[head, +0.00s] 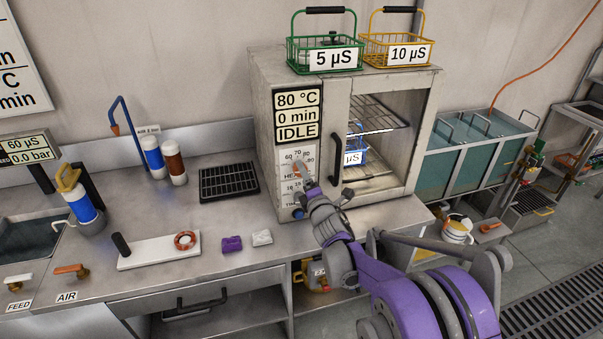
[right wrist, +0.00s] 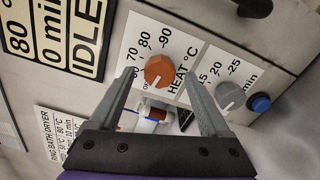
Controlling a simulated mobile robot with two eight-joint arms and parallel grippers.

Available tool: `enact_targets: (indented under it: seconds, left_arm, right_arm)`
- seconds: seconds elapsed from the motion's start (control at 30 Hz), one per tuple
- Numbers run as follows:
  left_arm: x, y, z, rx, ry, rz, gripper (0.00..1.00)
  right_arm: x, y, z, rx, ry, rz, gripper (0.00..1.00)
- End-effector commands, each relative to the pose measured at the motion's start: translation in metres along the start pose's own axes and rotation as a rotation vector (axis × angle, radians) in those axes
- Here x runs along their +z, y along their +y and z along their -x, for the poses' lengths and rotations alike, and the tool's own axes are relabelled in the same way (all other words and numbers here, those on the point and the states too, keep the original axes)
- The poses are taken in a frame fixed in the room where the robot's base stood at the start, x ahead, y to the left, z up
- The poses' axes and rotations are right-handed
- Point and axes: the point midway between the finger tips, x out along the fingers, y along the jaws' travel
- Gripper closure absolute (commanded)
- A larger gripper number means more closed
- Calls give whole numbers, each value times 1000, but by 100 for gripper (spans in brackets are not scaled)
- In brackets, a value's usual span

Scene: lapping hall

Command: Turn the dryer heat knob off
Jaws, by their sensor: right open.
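The dryer (head: 262,120) is a grey cabinet on the bench, its display reading 80 °C, 0 min, IDLE. Its orange heat knob (right wrist: 160,71) sits on a white dial plate marked 60 to 90, with a small label at the lower left. I cannot clearly tell which mark the knob points to. My right gripper (right wrist: 159,76) is open in front of the panel, its fingertips to either side of the heat knob in the wrist view. I cannot tell whether they touch it. In the head view this gripper (head: 304,184) partly covers the dial panel. My left gripper is not in view.
A grey timer knob (right wrist: 230,95) and a blue button (right wrist: 260,103) are close beside the right finger. The dryer's dark door handle (head: 336,158) stands out right of the panel. Green (head: 325,52) and yellow (head: 398,50) baskets stand on top. A black rack (head: 229,182) lies left.

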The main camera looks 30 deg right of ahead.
Motion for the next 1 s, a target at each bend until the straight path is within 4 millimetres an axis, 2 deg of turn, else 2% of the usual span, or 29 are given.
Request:
enact_targets:
  seconds: [0.03,0.2,0.4,1.0]
  left_arm:
    - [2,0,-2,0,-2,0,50]
    - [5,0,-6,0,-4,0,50]
    - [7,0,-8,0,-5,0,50]
    - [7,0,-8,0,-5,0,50]
  right_arm:
    - [0,-2,13,-1,-1,1,19]
    - [0,-2,46,-1,-1,1,19]
    - [0,-1,70,-1,0,1,19]
    - [0,0,75,-1,0,1,19]
